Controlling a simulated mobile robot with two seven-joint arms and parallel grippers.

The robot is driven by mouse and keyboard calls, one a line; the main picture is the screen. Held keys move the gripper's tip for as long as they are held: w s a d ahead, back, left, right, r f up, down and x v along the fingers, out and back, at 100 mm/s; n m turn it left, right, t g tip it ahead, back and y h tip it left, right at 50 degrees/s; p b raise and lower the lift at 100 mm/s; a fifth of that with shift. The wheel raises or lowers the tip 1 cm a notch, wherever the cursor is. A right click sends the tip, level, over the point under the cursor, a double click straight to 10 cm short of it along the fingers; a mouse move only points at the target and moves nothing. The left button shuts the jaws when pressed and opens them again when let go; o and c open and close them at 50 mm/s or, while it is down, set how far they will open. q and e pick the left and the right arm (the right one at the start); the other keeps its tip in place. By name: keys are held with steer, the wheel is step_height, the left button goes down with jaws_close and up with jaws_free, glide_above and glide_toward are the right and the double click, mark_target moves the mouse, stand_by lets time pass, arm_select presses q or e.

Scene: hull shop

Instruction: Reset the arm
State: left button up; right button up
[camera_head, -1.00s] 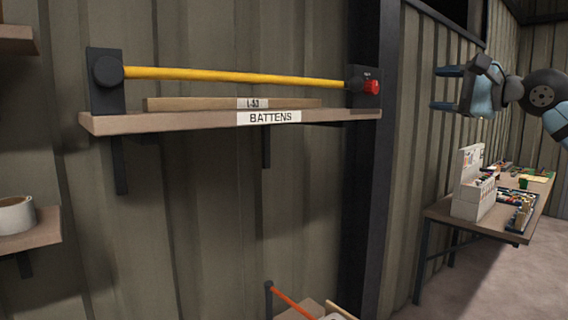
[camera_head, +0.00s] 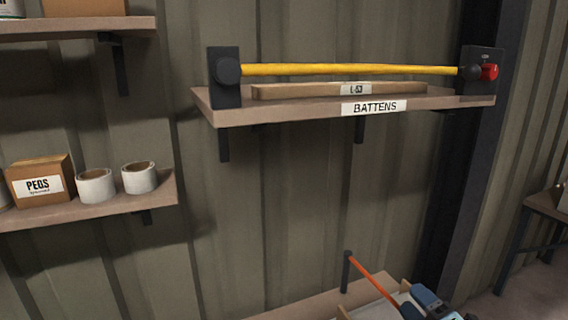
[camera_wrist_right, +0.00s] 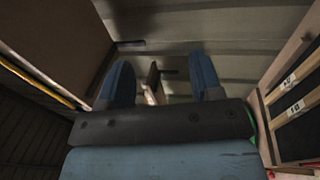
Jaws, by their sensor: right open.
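My right gripper (camera_head: 418,302) shows at the lower right edge of the head view, below the battens shelf and partly cut off by the frame. In the right wrist view its two blue fingers (camera_wrist_right: 164,84) stand apart with nothing held between them. A dark upright post (camera_wrist_right: 153,76) shows beyond the gap between the fingers. My left gripper is not in view.
A battens shelf (camera_head: 299,108) carries a wooden batten (camera_head: 300,90) under a yellow bar (camera_head: 350,69). Left shelves hold a PEGS box (camera_head: 40,181) and white rolls (camera_head: 96,186). An orange bar (camera_head: 372,278) slopes near my right gripper. Bare corrugated wall lies between.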

steer(key=s+a+f+m+g+h+p, duration=0.1)
steer(key=s+a+f+m+g+h, duration=0.1)
steer(key=s+f+m, duration=0.8)
steer(key=s+a+f+m+g+h+p, duration=0.2)
steer(key=s+a+f+m+g, duration=0.3)
steer(key=s+f+m, duration=0.5)
steer(key=s+a+f+h, duration=0.1)
steer(key=s+f, duration=0.1)
steer(key=s, duration=0.3)
steer(key=shift+f, duration=0.35)
